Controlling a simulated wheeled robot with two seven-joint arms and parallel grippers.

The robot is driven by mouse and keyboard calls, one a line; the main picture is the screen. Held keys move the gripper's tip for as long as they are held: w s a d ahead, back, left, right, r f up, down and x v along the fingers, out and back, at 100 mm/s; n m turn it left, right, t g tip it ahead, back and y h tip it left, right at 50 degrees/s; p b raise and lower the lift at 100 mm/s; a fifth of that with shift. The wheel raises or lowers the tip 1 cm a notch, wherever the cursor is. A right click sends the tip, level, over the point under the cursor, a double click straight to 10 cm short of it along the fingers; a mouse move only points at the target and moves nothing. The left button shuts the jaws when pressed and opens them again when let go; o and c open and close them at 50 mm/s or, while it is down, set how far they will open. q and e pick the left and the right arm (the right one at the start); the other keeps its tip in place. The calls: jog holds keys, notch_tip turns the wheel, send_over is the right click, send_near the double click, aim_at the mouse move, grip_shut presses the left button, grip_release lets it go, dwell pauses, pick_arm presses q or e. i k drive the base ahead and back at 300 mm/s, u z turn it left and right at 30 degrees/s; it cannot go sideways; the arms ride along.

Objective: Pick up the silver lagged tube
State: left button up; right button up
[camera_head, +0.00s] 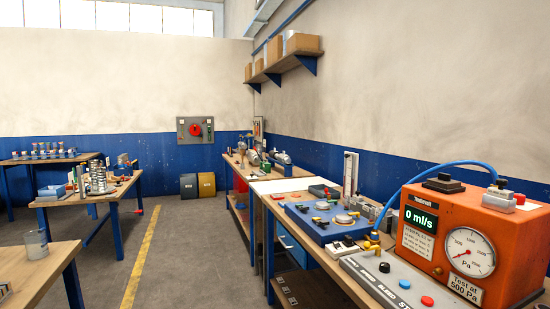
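No thing in view can be surely told as the silver lagged tube. A silver ribbed upright piece (98,178) stands on the middle left wooden table (117,193). A silver-grey rounded piece (284,158) is on the far part of the right bench, small and hard to make out. A grey cylindrical cup (36,243) stands upright on the near left table (30,268). Neither of my grippers is in view.
An orange test box (415,255) with a gauge and a blue hose stands near right. A blue panel (322,226) with fittings lies beyond it on the bench. Open floor (180,245) with a yellow line runs between the tables. Boxes sit on a wall shelf (290,62).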

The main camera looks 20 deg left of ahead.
aim_at(283, 158)
jog(key=u, duration=1.25)
jog(key=i, duration=6.95)
jog(key=z, duration=1.85)
